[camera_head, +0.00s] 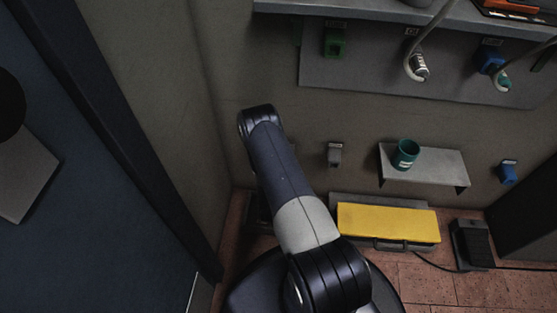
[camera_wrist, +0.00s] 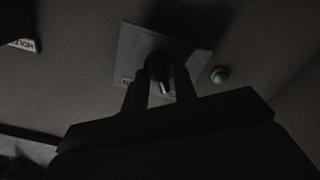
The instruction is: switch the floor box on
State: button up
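My gripper (camera_wrist: 160,88) shows in the wrist view as two dark fingers standing apart, with a gap between them. Beyond and between the fingertips is a dark round knob (camera_wrist: 158,65) with a paler lever-like tip, on a grey plate (camera_wrist: 196,61). The picture is too dark to tell whether the fingers touch it. A small round green lamp (camera_wrist: 220,75) sits right of the plate; I cannot tell whether it is lit. In the head view, a dark box-like shape (camera_head: 258,208) stands low in the corner, partly behind my arm, which hides my gripper. I cannot tell which thing is the floor box.
A yellow-topped box (camera_head: 388,222) lies on the floor right of my arm. A black pedal (camera_head: 472,244) with a cable is farther right. A small shelf (camera_head: 440,165) holds a green cup (camera_head: 405,154). A blue door-like panel (camera_head: 110,190) stands left.

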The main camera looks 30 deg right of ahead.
grip_shut()
jog(key=shift+f, duration=0.1)
jog(key=shift+m+b, duration=4.25)
jog(key=shift+m, duration=2.65)
jog(key=shift+o, duration=0.9)
grip_release()
